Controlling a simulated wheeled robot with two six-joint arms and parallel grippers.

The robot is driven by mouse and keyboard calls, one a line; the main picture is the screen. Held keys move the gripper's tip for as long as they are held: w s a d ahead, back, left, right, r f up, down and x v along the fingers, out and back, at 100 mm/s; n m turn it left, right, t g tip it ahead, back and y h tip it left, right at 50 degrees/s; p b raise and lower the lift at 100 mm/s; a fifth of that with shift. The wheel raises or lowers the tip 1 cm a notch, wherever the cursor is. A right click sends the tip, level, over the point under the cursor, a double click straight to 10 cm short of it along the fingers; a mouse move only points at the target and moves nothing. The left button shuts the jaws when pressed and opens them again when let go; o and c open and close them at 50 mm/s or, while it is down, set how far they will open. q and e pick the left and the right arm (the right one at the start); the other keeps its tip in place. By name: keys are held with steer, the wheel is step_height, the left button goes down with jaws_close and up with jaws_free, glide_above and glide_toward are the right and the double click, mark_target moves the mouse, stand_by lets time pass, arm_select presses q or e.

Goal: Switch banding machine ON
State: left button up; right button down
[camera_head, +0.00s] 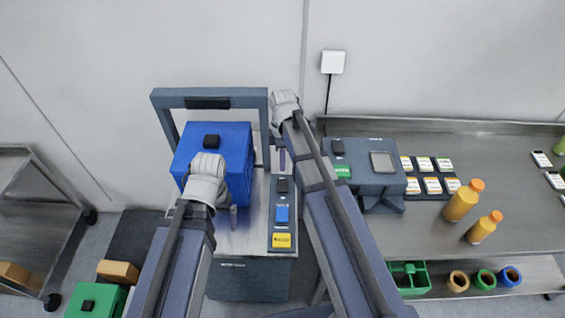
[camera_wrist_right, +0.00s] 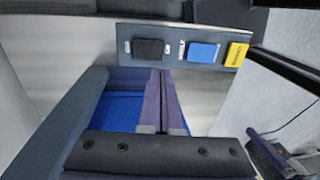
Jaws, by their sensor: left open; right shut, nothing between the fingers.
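The banding machine has a grey arch (camera_head: 165,98) over a metal bed, with a blue box (camera_head: 238,150) under it. Its control strip (camera_head: 270,222) along the right side carries a black switch (camera_head: 282,186), a blue button (camera_head: 282,214) and a yellow button (camera_head: 282,240). My right gripper (camera_head: 282,160) is shut and empty, just behind the black switch. In the right wrist view its closed fingers (camera_wrist_right: 161,75) point toward the strip, close to the black switch (camera_wrist_right: 148,48); contact cannot be told. My left gripper (camera_head: 234,210) is open and empty in front of the blue box, partly hidden by its wrist.
A metal table (camera_head: 450,140) on the right holds a grey device (camera_head: 362,180), several label cards and two orange bottles (camera_head: 464,200). A metal rack (camera_head: 40,215) stands at the far left.

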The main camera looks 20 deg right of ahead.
mark_target(283, 190)
arm_select(q)
step_height(283, 190, down, 10)
steer(key=b, duration=0.9)
arm_select(e)
steer(key=f, duration=0.6)
steer(key=s+f, duration=0.1)
steer(key=f, duration=0.3)
steer(key=shift+s+a, duration=0.1)
steer(key=shift+a, duration=0.05)
arm_select(q)
steer(key=shift+f, duration=0.25)
arm_select(e)
steer(key=shift+s+f, duration=0.25)
steer(key=shift+f, duration=0.05)
steer(key=shift+w+t, duration=0.15)
steer(key=shift+t, duration=0.15)
arm_select(q)
steer(key=shift+r, duration=0.15)
arm_select(e)
steer(key=shift+w+r, duration=0.15)
arm_select(q)
steer(key=shift+r, duration=0.25)
arm_select(e)
steer(key=shift+w+r, duration=0.25)
steer(key=shift+w, duration=0.3)
arm_select(q)
steer(key=shift+r+p, duration=0.1)
steer(key=shift+p, duration=0.2)
arm_select(e)
steer(key=shift+r, duration=0.15)
